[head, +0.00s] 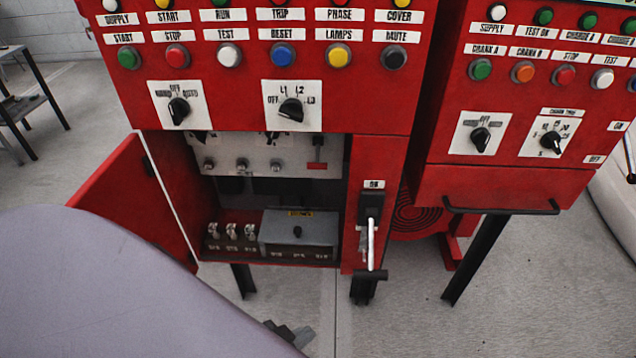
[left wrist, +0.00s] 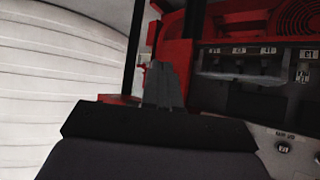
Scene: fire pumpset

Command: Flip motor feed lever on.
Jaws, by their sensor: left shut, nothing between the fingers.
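A lever with a pale metal handle (head: 371,240) hangs down from a black mount (head: 371,206) on the red post right of the open cabinet bay. A small plate (head: 374,184) above it appears to read ON. Its lower end has a dark crossbar. I cannot tell for certain that this is the motor feed lever. My left gripper (head: 290,335) is low in the head view, left of the lever and apart from it, partly hidden by my arm. In the left wrist view its fingers (left wrist: 161,85) are together and empty. My right gripper is not in view.
The red cabinet's door (head: 125,195) stands open to the left. Inside the bay are small switches (head: 231,231) and a grey box (head: 300,232). A second red cabinet (head: 500,185) stands right, with a side lever (head: 629,155). Bare floor (head: 415,310) lies below.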

